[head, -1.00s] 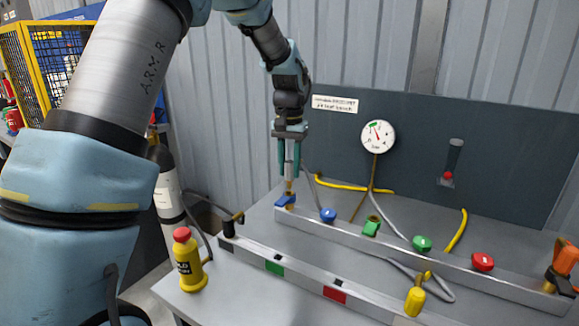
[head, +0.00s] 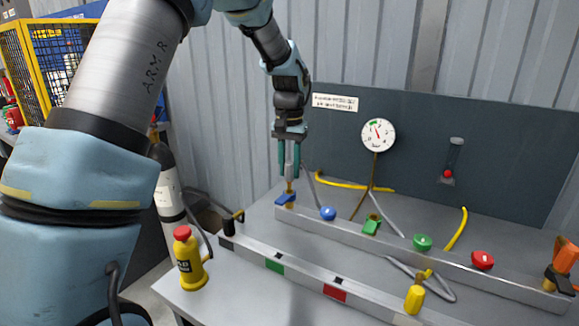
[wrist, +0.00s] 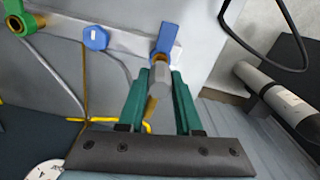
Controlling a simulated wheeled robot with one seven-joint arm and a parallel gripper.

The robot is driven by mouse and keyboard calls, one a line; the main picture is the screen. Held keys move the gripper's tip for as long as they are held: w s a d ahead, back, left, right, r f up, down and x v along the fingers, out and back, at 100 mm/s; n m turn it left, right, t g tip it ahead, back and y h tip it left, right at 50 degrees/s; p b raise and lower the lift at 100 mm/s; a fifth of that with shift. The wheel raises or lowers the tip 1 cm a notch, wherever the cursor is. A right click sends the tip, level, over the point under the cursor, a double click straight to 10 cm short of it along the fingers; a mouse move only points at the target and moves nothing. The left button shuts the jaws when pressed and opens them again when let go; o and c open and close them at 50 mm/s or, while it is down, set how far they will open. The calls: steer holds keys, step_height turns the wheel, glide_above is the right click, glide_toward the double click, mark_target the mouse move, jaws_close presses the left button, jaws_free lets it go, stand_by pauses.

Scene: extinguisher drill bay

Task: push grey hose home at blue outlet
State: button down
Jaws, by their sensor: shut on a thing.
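My gripper (head: 289,172) points down over the left end of the rail, its teal fingers shut on the grey hose end (wrist: 159,78). A brass piece (head: 290,187) shows below the fingertips, right at the blue outlet (head: 285,200). The blue outlet also shows in the wrist view (wrist: 166,40), just beyond the fingertips. The hose end stands roughly upright over the outlet. I cannot tell how deep it sits, as the joint is small and partly covered.
A blue knob (head: 328,213), a green outlet (head: 371,226), a green knob (head: 422,242) and a red knob (head: 483,260) line the rail to the right. A yellow extinguisher (head: 188,262) stands front left. A gauge (head: 378,134) is on the back panel.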

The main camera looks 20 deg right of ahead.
mark_target(290, 178)
steer(key=shift+f+b, duration=0.4)
steer(key=shift+f, duration=0.5)
steer(key=shift+f, duration=0.8)
stand_by(1.0)
steer(key=c, duration=0.5)
jaws_free()
steer(key=shift+r, duration=0.1)
step_height(290, 178, up, 11)
steer(key=shift+f+b, duration=0.2)
steer(key=shift+b, duration=0.65)
steer(key=shift+s, duration=0.1)
